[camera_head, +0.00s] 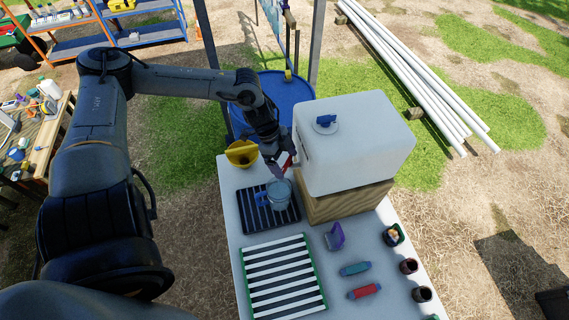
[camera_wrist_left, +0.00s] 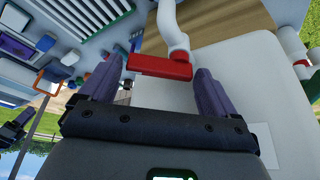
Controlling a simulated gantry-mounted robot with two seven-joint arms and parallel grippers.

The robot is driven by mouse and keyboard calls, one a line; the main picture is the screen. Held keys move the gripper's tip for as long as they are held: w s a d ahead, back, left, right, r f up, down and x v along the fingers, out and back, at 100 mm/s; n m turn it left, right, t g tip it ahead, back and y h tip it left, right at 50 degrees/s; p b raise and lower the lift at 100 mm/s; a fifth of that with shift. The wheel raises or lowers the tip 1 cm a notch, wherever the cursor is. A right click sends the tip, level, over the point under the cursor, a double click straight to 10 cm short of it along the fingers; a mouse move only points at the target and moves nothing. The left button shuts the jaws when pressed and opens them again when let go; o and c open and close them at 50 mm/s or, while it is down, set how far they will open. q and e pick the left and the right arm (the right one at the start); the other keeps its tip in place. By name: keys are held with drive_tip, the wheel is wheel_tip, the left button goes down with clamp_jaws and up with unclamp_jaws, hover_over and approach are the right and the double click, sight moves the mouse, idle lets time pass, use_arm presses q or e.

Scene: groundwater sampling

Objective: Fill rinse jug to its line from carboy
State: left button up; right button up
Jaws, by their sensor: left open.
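The white carboy (camera_head: 350,140) stands on a wooden block at the back of the table. Its white tap (camera_wrist_left: 174,30) with a red lever (camera_wrist_left: 160,67) shows in the left wrist view. A translucent blue-grey jug (camera_head: 280,192) stands upright on a black slatted tray (camera_head: 254,218), beside the block and below the gripper. Its line and any water level are too small to make out. My left gripper (camera_head: 283,166) is at the tap, above the jug. In the left wrist view its purple fingers (camera_wrist_left: 158,92) are apart, with the red lever between or just beyond their tips. My right gripper is not in view.
A yellow container (camera_head: 241,153) stands at the table's back left, with a blue barrel (camera_head: 285,93) behind. A white-slatted rack (camera_head: 283,278) lies in front. A purple item (camera_head: 335,237), teal and red bottles (camera_head: 364,291) and dark jars are at the right.

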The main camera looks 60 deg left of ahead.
use_arm(q)
drive_tip(key=shift+c, duration=0.3)
drive_tip(key=c, duration=0.7)
drive_tip(key=shift+d+r+n+p, duration=0.15)
drive_tip(key=shift+n+p, duration=0.15)
drive_tip(key=shift+p, duration=0.4)
drive_tip(key=n+p, duration=0.2)
drive_tip(key=p, duration=0.1)
drive_tip(key=n+t+y+p, duration=0.1)
drive_tip(key=p, duration=0.2)
drive_tip(key=d+n+p, duration=0.1)
drive_tip(key=n+p, duration=0.1)
drive_tip(key=p, duration=0.2)
drive_tip(key=shift+w+r+n+y, duration=0.1)
drive_tip(key=shift+w+n+y, duration=0.2)
drive_tip(key=shift+w+y, duration=0.1)
drive_tip(key=shift+w+f+n+t+y+p, duration=0.15)
drive_tip(key=shift+f+n+t+y+p, duration=0.2)
drive_tip(key=shift+n+p, duration=0.55)
drive_tip(key=o, duration=0.8)
drive_tip(key=shift+c, duration=0.2)
